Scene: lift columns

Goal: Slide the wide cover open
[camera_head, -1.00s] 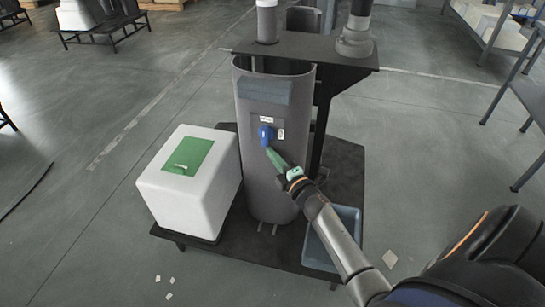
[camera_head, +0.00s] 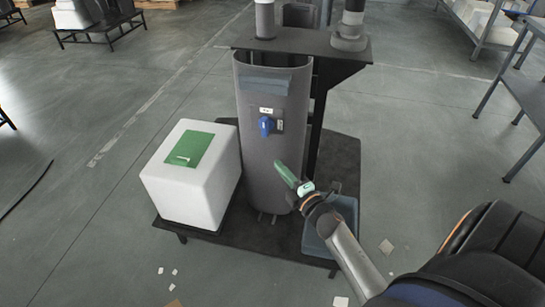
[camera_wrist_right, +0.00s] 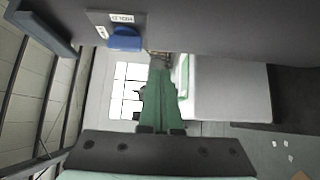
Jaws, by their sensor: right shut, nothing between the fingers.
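A wide grey curved cover (camera_head: 256,165) stands upright around a column in the middle of the head view. A dark grey bar (camera_head: 265,82) crosses its upper front. Below the bar, a blue knob (camera_head: 266,125) sits on a dark plate with small white labels. The knob also shows in the right wrist view (camera_wrist_right: 125,39). My right gripper (camera_head: 281,168) has green fingers and is shut and empty. It is in front of the cover, below and right of the knob, apart from the knob. My left gripper is not in view.
A white box (camera_head: 190,190) with a green top panel stands left of the cover on a dark platform (camera_head: 338,158). A blue-grey bin (camera_head: 345,222) is at the platform's right. A dark shelf (camera_head: 300,42) overhangs behind. Racks (camera_head: 520,95) stand at the right; paper scraps lie on the floor.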

